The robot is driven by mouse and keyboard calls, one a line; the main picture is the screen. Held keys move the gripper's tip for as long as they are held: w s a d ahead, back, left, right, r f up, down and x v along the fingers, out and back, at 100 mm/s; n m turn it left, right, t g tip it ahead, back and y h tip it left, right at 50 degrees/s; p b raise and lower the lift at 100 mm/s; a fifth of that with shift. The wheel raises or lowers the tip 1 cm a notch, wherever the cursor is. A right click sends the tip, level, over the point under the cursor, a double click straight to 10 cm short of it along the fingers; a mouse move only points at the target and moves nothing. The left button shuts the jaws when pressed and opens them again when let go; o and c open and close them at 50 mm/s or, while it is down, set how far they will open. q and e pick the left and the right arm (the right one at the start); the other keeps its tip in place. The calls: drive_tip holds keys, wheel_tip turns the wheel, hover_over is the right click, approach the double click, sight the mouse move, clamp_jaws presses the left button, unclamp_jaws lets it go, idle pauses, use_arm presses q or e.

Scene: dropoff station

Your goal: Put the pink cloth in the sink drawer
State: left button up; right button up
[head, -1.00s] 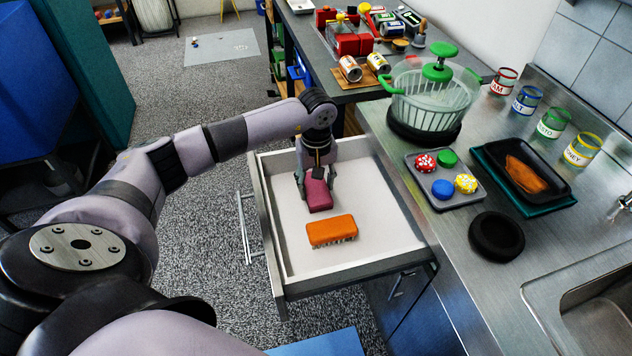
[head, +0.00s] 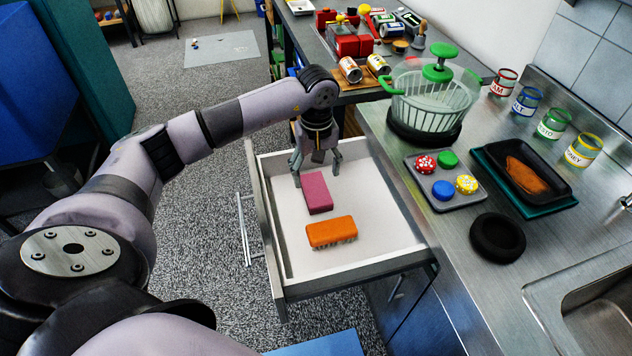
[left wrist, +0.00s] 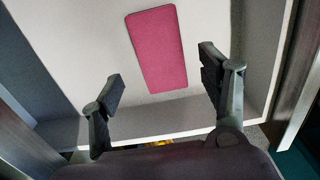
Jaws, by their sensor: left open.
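The pink cloth (head: 317,192), a folded flat block, lies on the white floor of the open sink drawer (head: 385,250), behind an orange brush (head: 332,232). The cloth also shows in the left wrist view (left wrist: 158,48), lying flat beyond the fingertips. My left gripper (head: 316,172) is above the back part of the drawer, just behind the cloth. Its fingers are spread and empty in the left wrist view (left wrist: 160,90), apart from the cloth. My right gripper is not in view.
The steel counter right of the drawer holds a salad spinner (head: 430,100), a grey tray of lids (head: 445,180), a black ring (head: 497,237) and a black tray (head: 520,172). Several labelled jars stand along the wall. The drawer's front right floor is clear.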

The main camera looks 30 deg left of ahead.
sight(316, 188)
use_arm(q)
wheel_tip(316, 188, up, 8)
drive_tip(key=shift+f, duration=0.25)
idle(0.4)
